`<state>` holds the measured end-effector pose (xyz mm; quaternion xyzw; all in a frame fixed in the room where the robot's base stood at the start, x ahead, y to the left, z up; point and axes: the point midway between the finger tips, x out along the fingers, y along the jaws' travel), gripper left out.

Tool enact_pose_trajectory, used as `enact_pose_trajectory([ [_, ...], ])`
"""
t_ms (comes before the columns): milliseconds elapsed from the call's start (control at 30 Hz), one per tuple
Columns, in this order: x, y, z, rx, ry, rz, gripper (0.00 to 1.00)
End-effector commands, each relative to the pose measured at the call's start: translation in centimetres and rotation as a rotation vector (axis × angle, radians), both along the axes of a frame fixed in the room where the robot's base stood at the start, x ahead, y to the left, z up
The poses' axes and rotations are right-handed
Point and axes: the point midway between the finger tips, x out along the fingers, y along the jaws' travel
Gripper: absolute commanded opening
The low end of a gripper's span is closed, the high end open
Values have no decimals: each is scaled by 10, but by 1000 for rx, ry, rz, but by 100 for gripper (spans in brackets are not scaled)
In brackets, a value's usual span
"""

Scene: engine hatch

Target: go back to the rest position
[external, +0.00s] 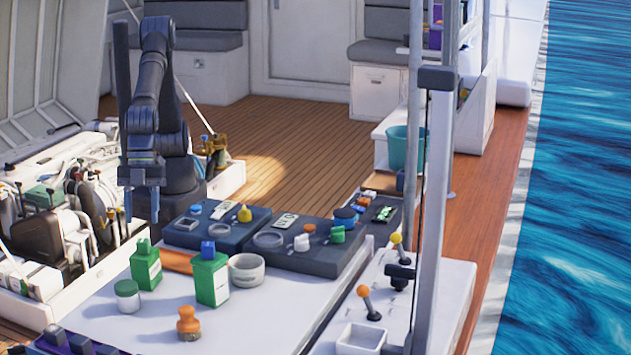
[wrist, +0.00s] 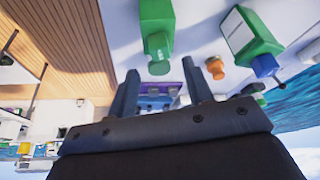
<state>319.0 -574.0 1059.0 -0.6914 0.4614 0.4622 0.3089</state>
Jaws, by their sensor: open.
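My gripper (external: 141,205) hangs fingers down from my folded arm, in front of my dark base and left of the white table. Its two fingers stand apart with nothing between them, in the external view and in the wrist view (wrist: 160,88). It is clear of the green bottle with a green cap (external: 146,268), which stands to its lower right. The wrist view is tilted and shows two green bottles on the table, one of them with a blue cap (wrist: 264,66).
The white table (external: 262,310) holds a blue-capped green bottle (external: 209,278), a grey ring-shaped cup (external: 246,270), a green-lidded jar (external: 127,297) and an orange-topped item (external: 188,324). Two dark trays with small parts lie behind. The open engine hatch (external: 70,220) is at left.

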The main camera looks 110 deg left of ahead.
Motion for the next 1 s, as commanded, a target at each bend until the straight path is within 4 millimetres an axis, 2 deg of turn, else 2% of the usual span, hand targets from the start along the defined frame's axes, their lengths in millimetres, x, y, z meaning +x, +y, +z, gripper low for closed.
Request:
enact_pose_trajectory([
  [100,3,-9,-25,3,2,0,47],
  [300,9,-21,-58,1,0,0,47],
  [333,9,-21,-45,-6,-2,0,47],
  [500,9,-21,-9,-6,-2,0,47],
  [1000,-81,-17,41,-2,-1,-3,47],
])
